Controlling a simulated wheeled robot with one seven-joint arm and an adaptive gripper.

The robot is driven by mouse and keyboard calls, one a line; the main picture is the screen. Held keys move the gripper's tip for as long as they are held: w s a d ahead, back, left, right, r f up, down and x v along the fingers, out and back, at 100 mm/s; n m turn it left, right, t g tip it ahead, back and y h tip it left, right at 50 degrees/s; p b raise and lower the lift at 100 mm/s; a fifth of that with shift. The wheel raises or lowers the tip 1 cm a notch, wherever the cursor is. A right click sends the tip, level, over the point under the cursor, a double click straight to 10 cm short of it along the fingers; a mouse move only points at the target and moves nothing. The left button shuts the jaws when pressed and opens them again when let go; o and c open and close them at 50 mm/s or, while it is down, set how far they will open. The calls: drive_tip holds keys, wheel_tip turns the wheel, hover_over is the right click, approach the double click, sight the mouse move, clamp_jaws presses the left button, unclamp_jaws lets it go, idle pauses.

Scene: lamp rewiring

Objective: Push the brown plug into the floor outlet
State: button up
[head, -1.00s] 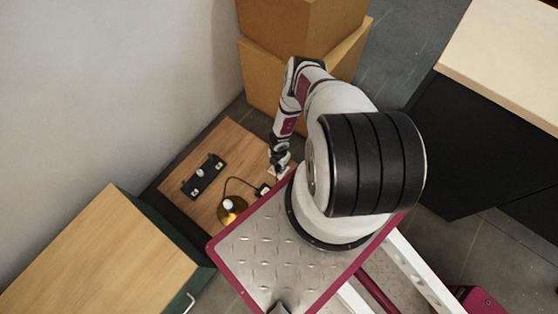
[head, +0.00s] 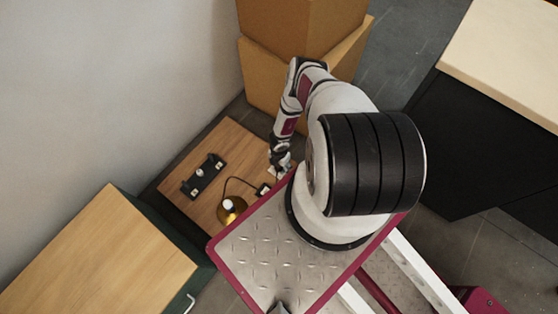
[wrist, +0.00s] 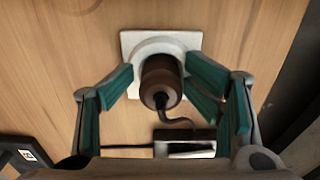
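The brown plug (wrist: 161,82) sits in the round opening of the white floor outlet (wrist: 132,46) in the wrist view, its back end and black cord facing the camera. How deep it sits cannot be told. In the head view my gripper (head: 280,166) is low over the outlet (head: 284,171), beside my base, and hides the plug.
A black and white box (wrist: 185,146) on the cord lies close below the plug. A brass lamp base (head: 231,211) and a black fixture (head: 203,176) stand on the wooden board (head: 222,147). Cardboard boxes (head: 300,30) and a cabinet (head: 98,255) flank it.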

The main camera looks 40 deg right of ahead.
drive_tip(key=shift+s+r, duration=0.1)
drive_tip(key=shift+r, duration=0.05)
wheel_tip(320, 180, up, 12)
idle(0.8)
